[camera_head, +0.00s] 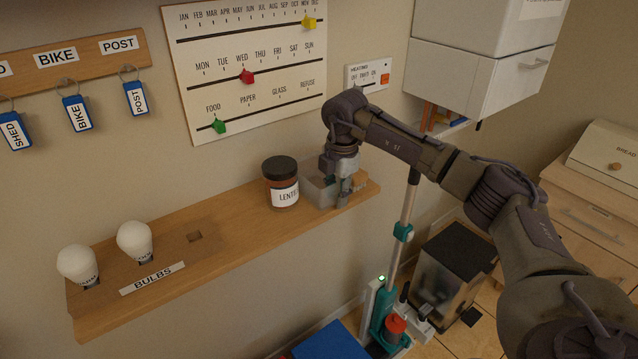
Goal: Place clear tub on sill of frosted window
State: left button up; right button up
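A clear, greyish tub (318,190) sits on the wooden wall shelf, just right of the dark-lidded lentil jar. My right gripper (344,196) points down at the tub's right side and covers part of it. Its fingers are at the tub, but I cannot tell whether they are closed on its wall. A small brown item shows beside the fingers; I cannot tell if it is inside the tub. The frosted window and its sill are not in view. My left gripper is not in view.
The lentil jar (281,183) stands close left of the tub on the shelf (235,238). Two white bulbs (135,241) stand at the shelf's left end. A teal-handled pole (403,232) rises below right of the shelf. A white cabinet (480,75) hangs at upper right.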

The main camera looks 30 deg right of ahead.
grip_shut()
jog(key=shift+r, duration=0.15)
